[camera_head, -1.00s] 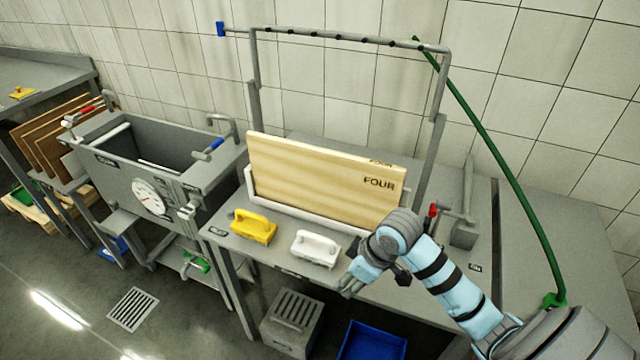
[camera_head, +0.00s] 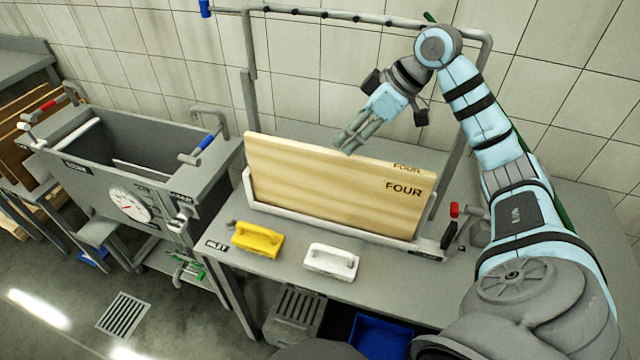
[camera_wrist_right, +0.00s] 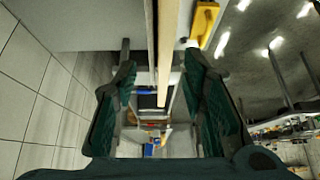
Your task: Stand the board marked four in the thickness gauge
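The pale wooden board (camera_head: 320,185), marked FOUR on its face and again near its top edge, stands upright in a low white trough (camera_head: 330,226) on the grey table. In the right wrist view the board's edge (camera_wrist_right: 165,60) runs between the two spread fingers (camera_wrist_right: 163,65). I cannot tell whether they touch it. No part is clearly recognisable as the thickness gauge. My left gripper is not in view.
A grey pipe frame (camera_head: 365,17) rises behind the board. A sink with a dial (camera_head: 129,206) stands left. A red-handled part (camera_head: 454,210) is at right.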

